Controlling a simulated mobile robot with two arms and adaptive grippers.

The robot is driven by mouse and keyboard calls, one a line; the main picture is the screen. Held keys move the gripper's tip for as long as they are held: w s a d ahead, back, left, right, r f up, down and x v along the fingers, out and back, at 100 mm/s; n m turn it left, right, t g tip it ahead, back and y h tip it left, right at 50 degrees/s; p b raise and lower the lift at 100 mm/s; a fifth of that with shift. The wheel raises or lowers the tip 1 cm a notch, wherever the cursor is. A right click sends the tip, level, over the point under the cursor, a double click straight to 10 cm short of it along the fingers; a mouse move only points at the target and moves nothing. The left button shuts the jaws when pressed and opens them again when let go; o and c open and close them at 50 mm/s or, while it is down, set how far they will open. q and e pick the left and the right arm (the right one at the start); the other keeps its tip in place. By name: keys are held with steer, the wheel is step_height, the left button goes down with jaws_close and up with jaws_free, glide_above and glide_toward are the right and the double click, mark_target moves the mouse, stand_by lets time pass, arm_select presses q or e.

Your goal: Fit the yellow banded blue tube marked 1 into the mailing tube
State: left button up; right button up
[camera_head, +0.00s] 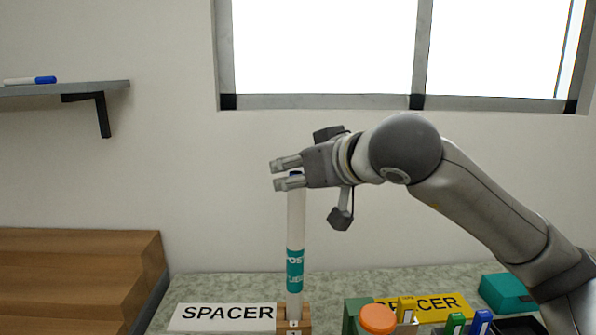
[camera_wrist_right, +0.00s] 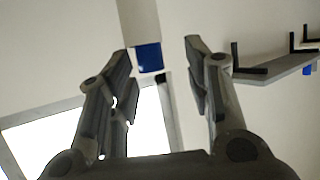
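The mailing tube (camera_head: 296,222) is tall and white with a teal label, upright in a wooden stand (camera_head: 306,318). A short blue end (camera_head: 295,173) shows at its top; most of that blue piece is hidden inside, and no yellow band or number shows. In the right wrist view, the blue end (camera_wrist_right: 149,57) sticks out of the white mailing tube (camera_wrist_right: 139,20). My right gripper (camera_head: 284,174) is at the tube's top, its fingers spread either side of the blue end. In the right wrist view the gripper (camera_wrist_right: 160,75) shows a gap beside it. My left gripper is out of view.
Two SPACER signs, one white (camera_head: 222,317) and one yellow (camera_head: 440,306), flank the stand. Small coloured items, an orange-capped one (camera_head: 377,318) and a teal box (camera_head: 506,293) stand at right. Wooden steps (camera_head: 80,280) are at left, below a grey shelf (camera_head: 65,88).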

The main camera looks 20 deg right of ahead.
steer(key=shift+f, duration=0.2)
steer(key=v, duration=1.2)
steer(key=shift+r, duration=0.2)
